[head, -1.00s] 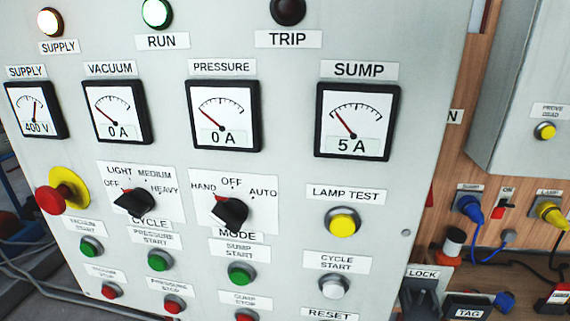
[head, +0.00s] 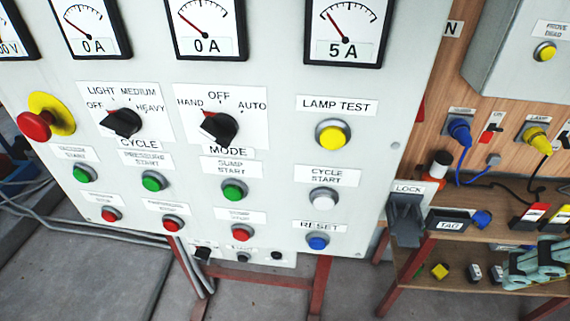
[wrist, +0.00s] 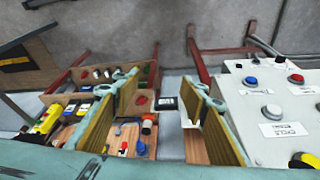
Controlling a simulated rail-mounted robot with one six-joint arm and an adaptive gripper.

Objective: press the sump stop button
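The sump stop button (head: 240,229) is a red round button low on the grey control panel (head: 270,75). Its faint label (head: 241,215) is just above it, and the green sump start button (head: 234,190) is higher up. The gripper does not touch the panel.
A red mushroom button (head: 35,125) sticks out at the panel's left. The blue reset button (head: 317,242) is right of the sump stop button. A wooden shelf (head: 450,262) with lock and tag items is at the right. Red stand legs (head: 318,290) are below the panel.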

